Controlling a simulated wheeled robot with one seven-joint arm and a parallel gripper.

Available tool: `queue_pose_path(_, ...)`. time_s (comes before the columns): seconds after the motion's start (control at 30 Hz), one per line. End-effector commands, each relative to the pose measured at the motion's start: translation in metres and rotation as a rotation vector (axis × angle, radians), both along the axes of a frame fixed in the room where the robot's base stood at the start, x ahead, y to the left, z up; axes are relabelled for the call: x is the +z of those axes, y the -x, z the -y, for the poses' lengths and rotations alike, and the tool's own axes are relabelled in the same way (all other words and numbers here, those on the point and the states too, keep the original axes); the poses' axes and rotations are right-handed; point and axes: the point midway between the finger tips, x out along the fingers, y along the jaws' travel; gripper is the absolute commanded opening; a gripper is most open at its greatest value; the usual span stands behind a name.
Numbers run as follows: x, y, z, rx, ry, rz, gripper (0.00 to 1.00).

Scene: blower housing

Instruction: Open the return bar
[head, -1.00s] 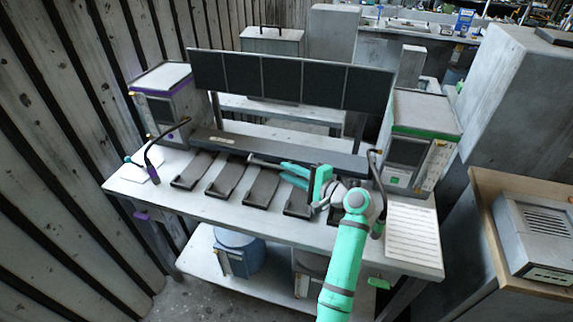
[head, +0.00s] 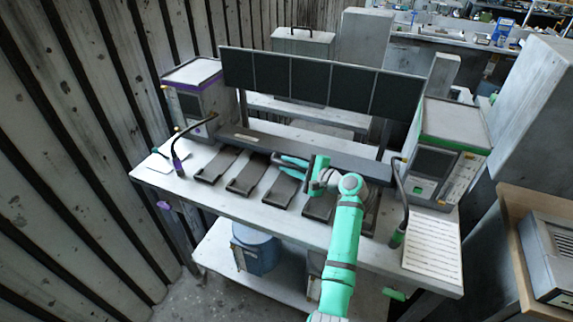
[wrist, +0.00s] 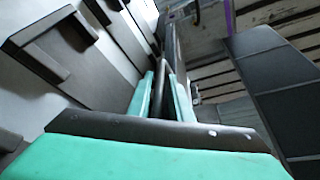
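A long dark ledge (head: 240,140) runs along the back of the bench, behind the trays. A thin grey bar (head: 276,158) shows at the ledge's front edge, and I take it for the return bar. My gripper (head: 291,165) is at this bar with its two teal fingers apart. In the wrist view a dark bar (wrist: 161,100) lies between the fingers (wrist: 161,92). Whether the fingers touch it is hard to tell. The bar's far parts are hidden behind my gripper and arm.
Several dark trays (head: 248,176) lie on the white bench (head: 225,198). A purple-trimmed cabinet (head: 193,88) stands left and a green-trimmed one (head: 446,140) right. Bent lamp-like arms rise at both ends, the right one (head: 403,200) near my arm. A dark panel row (head: 320,82) stands behind.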

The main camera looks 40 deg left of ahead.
Motion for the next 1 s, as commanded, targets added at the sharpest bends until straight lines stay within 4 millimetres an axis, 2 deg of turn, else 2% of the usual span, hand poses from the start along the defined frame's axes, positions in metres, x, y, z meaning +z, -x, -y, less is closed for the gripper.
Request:
queue_pose_path(0.2, -0.0028, -0.0016, -0.0102, -0.002, 0.0, -0.001, 0.19)
queue_pose_path(0.43, -0.0029, -0.0016, -0.0108, -0.002, 0.0, -0.001, 0.19)
queue_pose_path(0.47, -0.0028, -0.0016, -0.0108, -0.002, 0.0, -0.001, 0.16)
queue_pose_path(0.53, -0.0028, -0.0016, -0.0108, -0.002, 0.0, -0.001, 0.0)
queue_pose_path(1.0, 0.005, -0.0028, -0.0092, -0.004, 0.013, -0.051, 0.0)
